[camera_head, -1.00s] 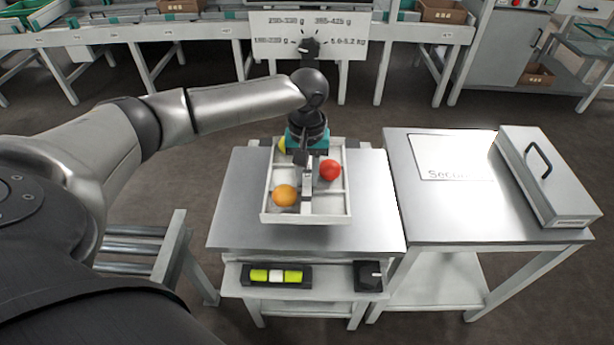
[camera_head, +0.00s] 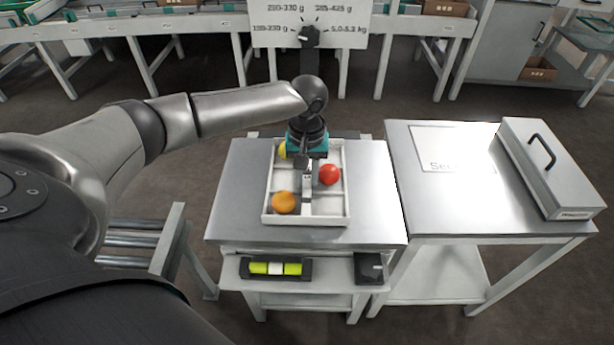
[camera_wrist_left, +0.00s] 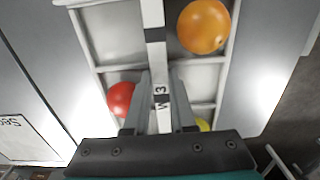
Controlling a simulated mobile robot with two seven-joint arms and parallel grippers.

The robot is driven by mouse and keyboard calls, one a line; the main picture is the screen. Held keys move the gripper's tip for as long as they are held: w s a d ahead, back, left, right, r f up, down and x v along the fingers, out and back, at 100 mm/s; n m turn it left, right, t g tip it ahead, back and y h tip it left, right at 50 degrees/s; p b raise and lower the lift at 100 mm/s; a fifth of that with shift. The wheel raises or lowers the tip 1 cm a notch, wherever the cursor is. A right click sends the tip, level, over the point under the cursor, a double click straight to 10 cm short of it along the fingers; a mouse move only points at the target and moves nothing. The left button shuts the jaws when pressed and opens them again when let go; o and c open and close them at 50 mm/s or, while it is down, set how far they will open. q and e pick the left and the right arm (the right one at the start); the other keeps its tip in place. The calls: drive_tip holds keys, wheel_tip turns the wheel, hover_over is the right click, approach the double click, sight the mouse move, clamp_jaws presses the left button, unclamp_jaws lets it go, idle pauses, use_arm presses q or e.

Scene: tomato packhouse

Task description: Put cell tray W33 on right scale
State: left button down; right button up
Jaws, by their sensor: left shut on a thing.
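Cell tray W33 (camera_head: 340,208) is a white tray with several cells, over the metal scale plate (camera_head: 235,205). I cannot tell whether it touches the plate. It holds an orange tomato (camera_head: 284,202), a red tomato (camera_head: 329,174) and a partly hidden yellow one (camera_head: 283,150). My left gripper (camera_head: 307,180) is shut on the tray's middle bar. My right gripper is not in view.
A dial sign with weight ranges (camera_head: 275,35) stands behind the plate. A yellow-green level (camera_head: 275,268) and black box (camera_head: 370,268) sit in front. The right table (camera_head: 440,215) bears a printed sheet (camera_head: 450,150) and a handled grey box (camera_head: 545,170). A roller stand (camera_head: 135,240) is at left.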

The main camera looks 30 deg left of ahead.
use_arm(q)
drive_tip(key=shift+f, duration=0.1)
idle(0.5)
drive_tip(key=c, duration=0.7)
unclamp_jaws()
drive_tip(key=shift+o, duration=0.2)
drive_tip(key=shift+f, duration=0.1)
drive_tip(key=shift+c, duration=0.4)
drive_tip(key=shift+c, duration=1.2)
